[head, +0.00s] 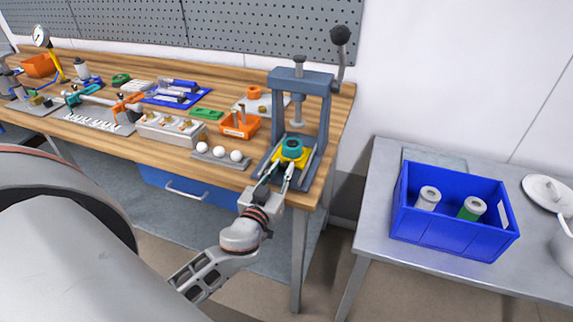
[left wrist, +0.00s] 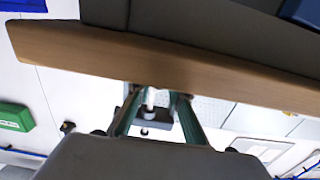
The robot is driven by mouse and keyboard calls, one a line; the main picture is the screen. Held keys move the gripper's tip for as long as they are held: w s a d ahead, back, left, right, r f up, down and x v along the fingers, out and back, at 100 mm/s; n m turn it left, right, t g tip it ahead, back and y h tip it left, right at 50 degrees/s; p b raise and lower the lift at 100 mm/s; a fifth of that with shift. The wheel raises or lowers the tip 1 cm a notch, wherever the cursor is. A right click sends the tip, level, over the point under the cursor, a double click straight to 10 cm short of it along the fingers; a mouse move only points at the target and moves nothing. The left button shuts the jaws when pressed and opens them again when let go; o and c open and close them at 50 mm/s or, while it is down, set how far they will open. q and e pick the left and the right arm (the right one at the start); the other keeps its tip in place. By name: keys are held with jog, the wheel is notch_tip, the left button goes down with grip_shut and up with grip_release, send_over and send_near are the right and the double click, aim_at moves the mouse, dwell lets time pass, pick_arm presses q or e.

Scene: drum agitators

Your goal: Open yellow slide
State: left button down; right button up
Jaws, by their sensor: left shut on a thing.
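The yellow slide (head: 293,160) sits low in the blue-grey arbor press (head: 325,112) at the right end of the wooden bench. A teal round part (head: 291,145) rests on top of it, under the press ram (head: 298,108). My left gripper (head: 282,172) reaches in from the front and is shut on the front part of the slide. Its fingers partly hide the contact. In the left wrist view, my left gripper (left wrist: 158,95) has a pale rod-like piece between its fingers, by the bench edge. My right gripper is not in view.
The press lever with a black knob (head: 340,35) stands up at the right. A block with white balls (head: 220,155) and an orange bin (head: 240,124) lie left of the press. A blue crate (head: 450,235) stands on the grey side table (head: 375,205).

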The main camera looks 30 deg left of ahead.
pick_arm(q)
jog(key=v, duration=0.2)
jog(key=b+v, duration=0.1)
jog(key=v, duration=0.2)
jog(key=shift+s+f, duration=0.15)
jog(key=shift+f, duration=0.05)
jog(key=shift+s+d+r+b, duration=0.2)
jog(key=shift+s+b, duration=0.1)
jog(key=shift+s, duration=0.3)
jog(key=c, duration=1.9)
grip_release()
jog(key=shift+v, duration=3.65)
jog(key=shift+f, duration=0.15)
